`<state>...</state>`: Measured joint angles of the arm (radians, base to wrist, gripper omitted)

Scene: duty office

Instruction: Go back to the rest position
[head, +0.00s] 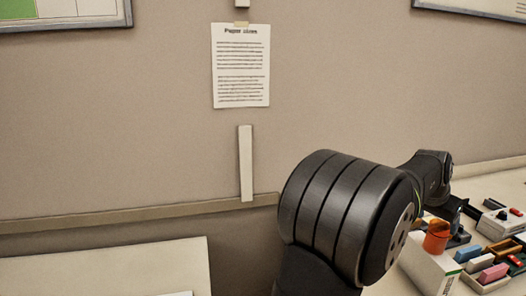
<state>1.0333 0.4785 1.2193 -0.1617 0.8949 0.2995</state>
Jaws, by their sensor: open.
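My arm reaches from the bottom centre toward the right in the head view. My gripper (462,212) is at its far end, small and dark, low over the crowded right-hand worktop (490,172). It is open, and I see nothing held in it. An orange cup-like thing (437,236) is close beside it in the picture; I cannot tell whether they touch. My thick black arm links hide part of the worktop and the wall behind.
A white box (428,268) stands by the orange thing. Small trays and blocks, including a pink block (493,273) and a blue one (468,253), crowd the right. A pale desk surface (110,275) is at lower left. A paper notice (240,66) hangs on the wall.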

